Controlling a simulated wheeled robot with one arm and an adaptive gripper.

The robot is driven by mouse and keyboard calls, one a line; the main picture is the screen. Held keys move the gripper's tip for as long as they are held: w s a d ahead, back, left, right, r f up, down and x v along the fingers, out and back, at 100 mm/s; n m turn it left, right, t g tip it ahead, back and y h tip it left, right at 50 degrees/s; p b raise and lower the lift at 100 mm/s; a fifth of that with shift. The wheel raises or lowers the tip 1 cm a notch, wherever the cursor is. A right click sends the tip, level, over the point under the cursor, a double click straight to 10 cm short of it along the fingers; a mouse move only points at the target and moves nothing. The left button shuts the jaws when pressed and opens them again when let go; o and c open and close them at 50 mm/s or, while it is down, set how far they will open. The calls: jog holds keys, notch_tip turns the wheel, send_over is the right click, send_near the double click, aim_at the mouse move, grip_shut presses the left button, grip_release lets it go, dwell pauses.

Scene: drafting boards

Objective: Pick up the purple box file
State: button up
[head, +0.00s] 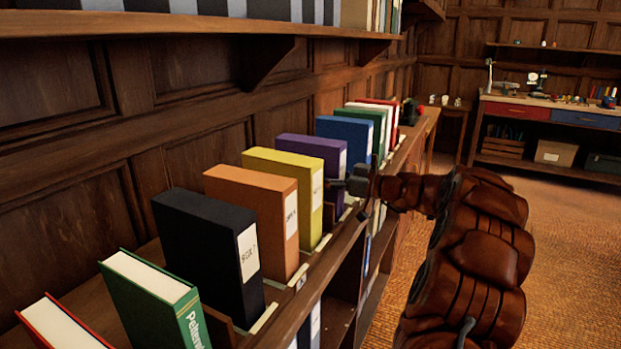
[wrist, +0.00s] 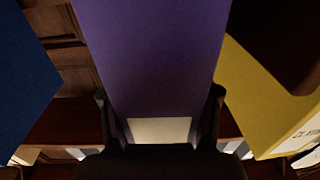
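The purple box file (head: 310,154) stands upright in the row on the long shelf, between the yellow and blue box files. It fills the middle of the wrist view (wrist: 152,50), with a pale label low on its spine. My gripper (head: 348,185) is at the spine side of it in the head view. In the wrist view my gripper (wrist: 160,105) has its two fingers wide apart, one on each side of the purple file. Whether either finger touches it cannot be told.
The yellow box file (head: 283,190) and blue box file (head: 346,138) stand close on either side. Orange (head: 250,215) and black (head: 205,250) files are nearer. A wall shelf (head: 200,24) runs above the row. Open carpet (head: 560,240) lies to the right.

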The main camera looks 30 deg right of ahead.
grip_shut()
jog(key=shift+r, duration=0.15)
dwell(0.4)
